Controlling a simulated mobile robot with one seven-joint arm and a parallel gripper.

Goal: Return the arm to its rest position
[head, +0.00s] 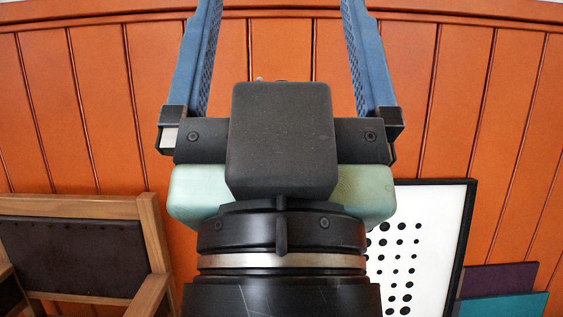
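My gripper (280,20) fills the middle of the head view, raised and pointing up the picture. Its two blue fingers stand wide apart, with only the orange wall showing between them. The fingertips run out of the top of the picture. The dark gripper body and the black wrist below it hide what is behind them. No hand press shows in this view.
An orange panelled wall (95,110) spans the background. A wooden chair (80,207) with a dark back stands at the lower left. A white board with black dots (440,215) leans at the lower right, beside purple (500,277) and teal (505,305) panels.

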